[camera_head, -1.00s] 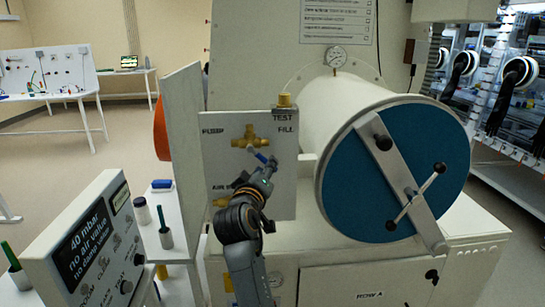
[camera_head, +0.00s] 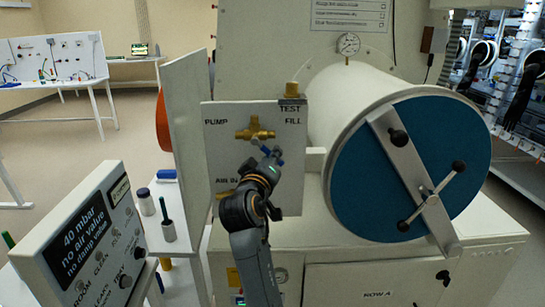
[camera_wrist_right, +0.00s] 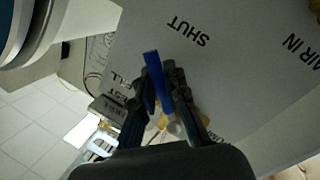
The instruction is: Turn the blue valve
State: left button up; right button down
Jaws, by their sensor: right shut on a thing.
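The blue valve handle (camera_head: 279,153) is a small lever on the upright pale panel (camera_head: 222,150), below and right of a brass fitting (camera_head: 255,131). In the right wrist view the handle (camera_wrist_right: 158,82) stands between my fingers, near the word SHUT on the panel. My right gripper (camera_head: 270,160) is at the handle, with its fingers closed around it; it also shows in the right wrist view (camera_wrist_right: 159,88). My left gripper is not in view.
A large white cylinder with a blue door (camera_head: 385,185) and a clamp bar (camera_head: 415,175) is close on the right. A tilted control box (camera_head: 90,240) stands at the lower left. A pressure gauge (camera_head: 348,44) sits above the cylinder. Open floor lies at the left.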

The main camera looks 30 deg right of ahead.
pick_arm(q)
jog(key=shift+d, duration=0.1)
